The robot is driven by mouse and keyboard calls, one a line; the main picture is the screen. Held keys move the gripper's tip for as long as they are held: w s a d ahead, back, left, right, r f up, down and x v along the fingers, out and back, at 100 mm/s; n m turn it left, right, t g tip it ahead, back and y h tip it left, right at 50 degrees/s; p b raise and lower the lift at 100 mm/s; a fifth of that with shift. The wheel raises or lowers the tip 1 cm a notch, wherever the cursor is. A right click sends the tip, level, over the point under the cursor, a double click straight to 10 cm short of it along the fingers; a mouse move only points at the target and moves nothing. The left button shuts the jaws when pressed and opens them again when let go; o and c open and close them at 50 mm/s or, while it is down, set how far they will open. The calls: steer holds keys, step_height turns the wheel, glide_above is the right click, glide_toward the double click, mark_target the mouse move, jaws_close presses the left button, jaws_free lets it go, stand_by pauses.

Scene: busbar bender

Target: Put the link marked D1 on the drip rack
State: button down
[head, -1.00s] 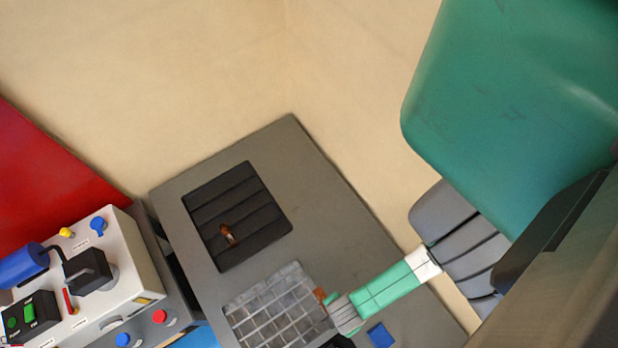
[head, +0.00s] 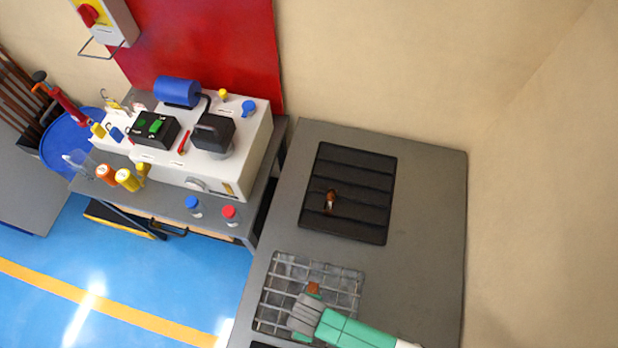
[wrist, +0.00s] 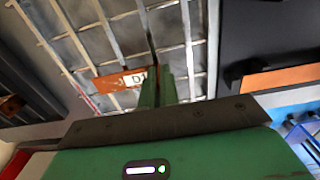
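The drip rack is a metal wire grid (head: 268,318) on the grey bench; its bars fill the upper wrist view (wrist: 190,40). My gripper (head: 310,296) is over the middle of the grid. Its green fingers (wrist: 157,85) are close together on one end of a copper-brown link (wrist: 108,82), which also shows in the head view (head: 313,287). Another brown link (head: 331,196) is on the black ribbed tray (head: 365,200).
Left of the bench stands a white machine (head: 255,150) with a blue cylinder and dark blocks. Red (head: 230,213) and blue (head: 192,203) capped items are at its front. An orange-brown piece (wrist: 280,80) lies right of the grid in the wrist view. The bench's right side is clear.

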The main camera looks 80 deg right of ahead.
steer(key=shift+f, duration=0.25)
steer(key=c, duration=1.6)
jaws_free()
steer(key=shift+f, duration=0.15)
steer(key=shift+c, duration=0.2)
step_height(320, 180, up, 12)
steer(key=p, duration=0.1)
steer(key=shift+p, duration=0.35)
steer(key=shift+w, duration=0.15)
